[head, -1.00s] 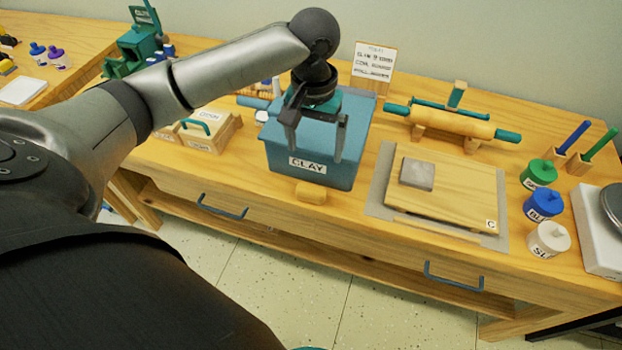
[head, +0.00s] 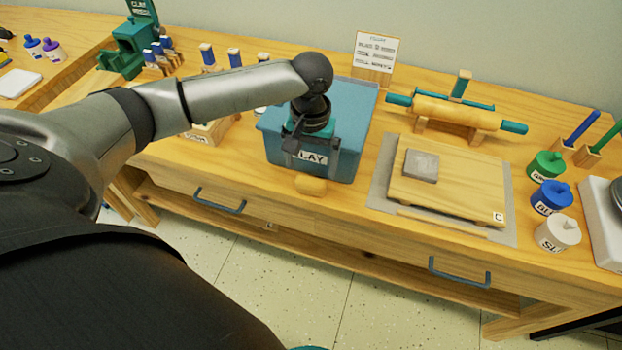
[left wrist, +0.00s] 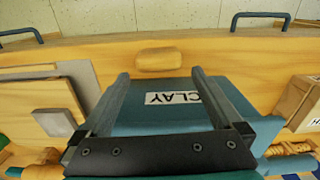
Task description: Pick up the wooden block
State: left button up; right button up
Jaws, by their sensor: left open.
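The wooden block (head: 311,186) is a small, rounded, pale piece lying near the table's front edge, just in front of the blue clay bin (head: 352,125). It also shows in the left wrist view (left wrist: 158,59), just beyond the fingertips and between their lines. My left gripper (head: 309,150) is in front of the bin's labelled face, above and behind the block. In the left wrist view my left gripper (left wrist: 160,74) is open with nothing between its fingers. My right gripper is not in view.
A wooden board (head: 457,190) with a grey slab (head: 421,166) lies right of the block. A rolling pin (head: 455,115) rests behind it, and a green jar (head: 546,166) stands at the right. A wooden box (head: 208,134) is left of the bin. The front strip beside the block is clear.

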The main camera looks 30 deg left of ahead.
aim_at(312, 177)
pick_arm(q)
notch_tip(312, 177, down, 4)
jog(key=shift+w+f+b, duration=0.1)
jog(key=shift+b, duration=0.5)
jog(key=shift+c, duration=0.2)
jog(key=c, duration=1.1)
